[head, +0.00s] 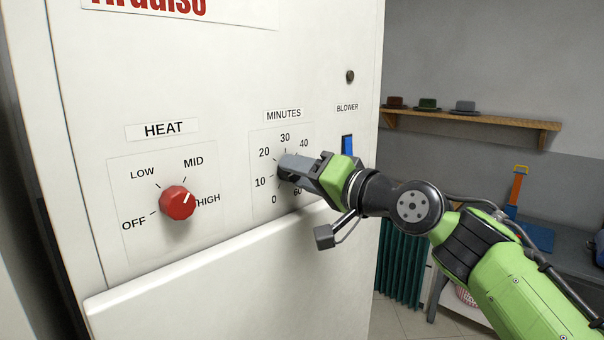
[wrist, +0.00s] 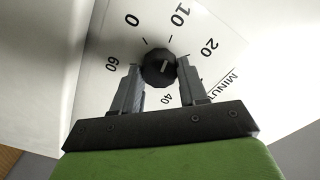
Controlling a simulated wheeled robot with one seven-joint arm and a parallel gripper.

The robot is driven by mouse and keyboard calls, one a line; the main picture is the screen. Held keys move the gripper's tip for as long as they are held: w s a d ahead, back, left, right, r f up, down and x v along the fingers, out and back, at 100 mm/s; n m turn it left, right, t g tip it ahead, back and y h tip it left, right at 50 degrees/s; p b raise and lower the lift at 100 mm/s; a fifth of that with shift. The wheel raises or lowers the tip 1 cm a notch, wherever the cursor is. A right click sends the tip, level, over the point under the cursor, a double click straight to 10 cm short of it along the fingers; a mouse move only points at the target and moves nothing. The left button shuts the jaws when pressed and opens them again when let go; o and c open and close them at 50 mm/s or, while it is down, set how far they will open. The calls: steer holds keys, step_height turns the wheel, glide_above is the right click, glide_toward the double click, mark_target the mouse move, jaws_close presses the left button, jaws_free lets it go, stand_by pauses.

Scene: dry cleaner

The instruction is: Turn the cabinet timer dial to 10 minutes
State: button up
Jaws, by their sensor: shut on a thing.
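The timer dial (wrist: 157,68) is a small round black knob on the white cabinet's MINUTES plate (head: 258,150). In the wrist view it sits between my two fingers, and a short light mark shows on its face. I cannot tell exactly which number the mark points to. My gripper (head: 291,168) is shut on the dial, with one finger on each side of it (wrist: 159,72). In the head view my fingers hide most of the dial. The 10 (head: 260,182) is printed on the left side of the scale, between 0 and 20.
A red HEAT knob (head: 177,203) is left of the dial. A blue BLOWER switch (head: 347,145) is just right, close to my gripper. A white ledge (head: 200,262) juts out below. A shelf with hats (head: 470,120) is on the back wall.

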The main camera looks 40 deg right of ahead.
stand_by(0.4)
steer(key=o, duration=1.1)
steer(key=shift+c, duration=0.2)
steer(key=s+b, duration=0.1)
steer(key=s, duration=1.5)
steer(key=shift+d, duration=0.2)
steer(key=shift+w, duration=0.1)
